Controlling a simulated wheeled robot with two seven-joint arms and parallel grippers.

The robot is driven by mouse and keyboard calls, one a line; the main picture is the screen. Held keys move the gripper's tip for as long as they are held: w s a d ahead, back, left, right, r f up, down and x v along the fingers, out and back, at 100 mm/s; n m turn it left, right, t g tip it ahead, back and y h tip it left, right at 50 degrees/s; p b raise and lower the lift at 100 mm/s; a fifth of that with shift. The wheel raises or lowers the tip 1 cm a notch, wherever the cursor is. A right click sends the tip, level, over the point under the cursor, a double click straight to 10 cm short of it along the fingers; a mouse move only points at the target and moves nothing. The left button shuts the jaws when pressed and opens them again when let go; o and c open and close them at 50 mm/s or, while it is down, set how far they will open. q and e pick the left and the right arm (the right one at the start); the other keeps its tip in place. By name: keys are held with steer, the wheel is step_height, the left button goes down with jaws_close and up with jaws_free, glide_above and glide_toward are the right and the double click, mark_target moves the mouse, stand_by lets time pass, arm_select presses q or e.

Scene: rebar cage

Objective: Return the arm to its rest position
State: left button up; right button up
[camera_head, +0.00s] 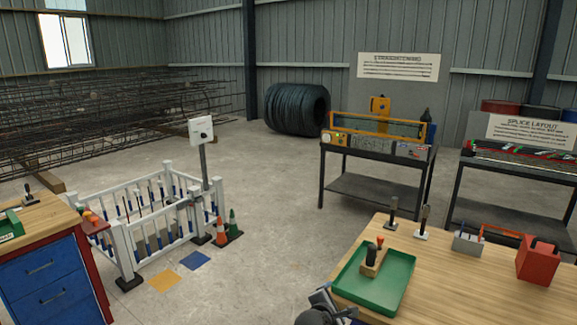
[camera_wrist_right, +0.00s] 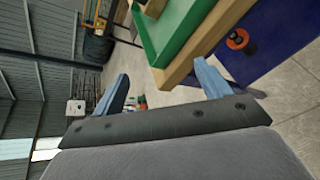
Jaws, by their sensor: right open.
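My right gripper (camera_head: 331,304) shows at the bottom of the head view, beside the near left corner of the wooden workbench (camera_head: 470,283). In the right wrist view my right gripper (camera_wrist_right: 163,78) has its two blue-grey fingers spread apart with nothing between them. The green tray (camera_head: 397,290) lies on the bench just beyond the gripper, and the tray also shows at the top of the wrist view (camera_wrist_right: 150,42). My left gripper is not in view.
A tool block (camera_head: 374,262) stands in the tray. A red box (camera_head: 537,261) and a grey holder (camera_head: 467,242) stand farther right on the bench. A white fence (camera_head: 125,245), cones (camera_head: 223,231) and a blue cabinet (camera_head: 50,283) are at left. The middle floor is clear.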

steer(key=s+a+f+m+g+y, duration=0.1)
steer(key=a+f+m+y, duration=0.15)
steer(key=f+m, duration=0.75)
steer(key=s+a+f+m+g+y, duration=0.1)
steer(key=a+f+m+g+y, duration=0.3)
steer(key=f, duration=0.9)
steer(key=s+d+f+m+g, duration=0.1)
steer(key=s+d+f+m, duration=0.15)
steer(key=s+f, duration=0.6)
steer(key=s+d+f+m, duration=0.25)
steer(key=s+f, duration=0.35)
steer(key=f, duration=0.5)
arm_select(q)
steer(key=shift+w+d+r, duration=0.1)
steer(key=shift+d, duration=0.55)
arm_select(e)
steer(key=s+d+f+g, duration=0.1)
steer(key=s+f, duration=0.4)
steer(key=s, duration=0.5)
steer(key=s+d+f+g, duration=0.1)
steer(key=s+d+f, duration=0.2)
steer(key=s, duration=0.8)
steer(key=s+d+f+g, duration=0.2)
steer(key=s+d+f, duration=0.1)
steer(key=s+f, duration=0.4)
steer(key=shift+s+f, duration=0.3)
steer(key=shift+s, duration=1.55)
